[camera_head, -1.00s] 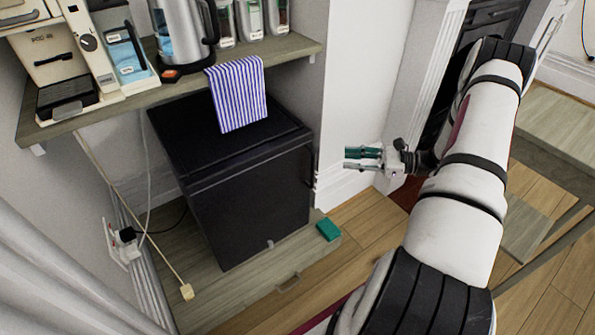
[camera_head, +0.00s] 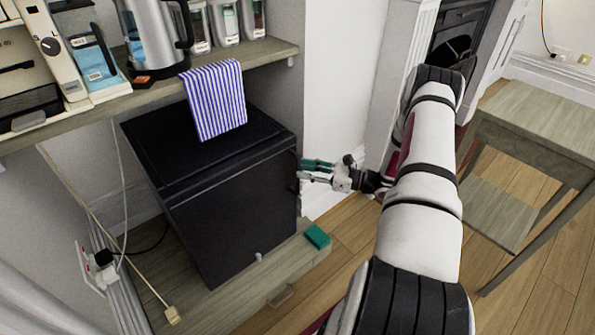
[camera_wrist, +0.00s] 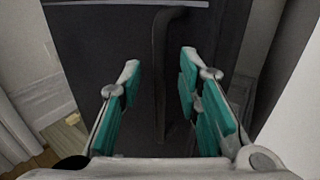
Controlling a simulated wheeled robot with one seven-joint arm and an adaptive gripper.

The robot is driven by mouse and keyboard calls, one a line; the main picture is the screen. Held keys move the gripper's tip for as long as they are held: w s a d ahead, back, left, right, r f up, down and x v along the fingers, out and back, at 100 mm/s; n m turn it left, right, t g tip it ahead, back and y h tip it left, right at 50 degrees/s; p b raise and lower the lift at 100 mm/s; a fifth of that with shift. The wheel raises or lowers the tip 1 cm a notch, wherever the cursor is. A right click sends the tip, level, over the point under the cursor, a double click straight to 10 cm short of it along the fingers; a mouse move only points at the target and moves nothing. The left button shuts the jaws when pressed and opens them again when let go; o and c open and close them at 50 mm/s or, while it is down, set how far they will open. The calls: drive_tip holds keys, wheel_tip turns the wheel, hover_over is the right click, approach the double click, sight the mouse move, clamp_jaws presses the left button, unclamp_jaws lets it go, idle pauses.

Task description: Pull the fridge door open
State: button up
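The small black fridge (camera_head: 235,215) stands below the shelf in the head view, its door shut. Its dark vertical handle (camera_wrist: 161,75) shows in the wrist view, running down between my fingers. My gripper (camera_head: 304,170) is at the right side of the fridge door in the head view. In the wrist view my gripper (camera_wrist: 160,78) is open, with teal pads on either side of the handle and a gap on both sides. Contact with the door cannot be told.
A wooden shelf (camera_head: 271,50) with a kettle (camera_head: 150,35), jars and a coffee machine is above the fridge. A striped cloth (camera_head: 214,98) hangs over its edge. A green block (camera_head: 317,237) lies on the low platform before the fridge. A wooden table (camera_head: 545,115) stands at right.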

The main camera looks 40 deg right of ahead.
drive_tip(key=shift+x, duration=1.6)
clamp_jaws()
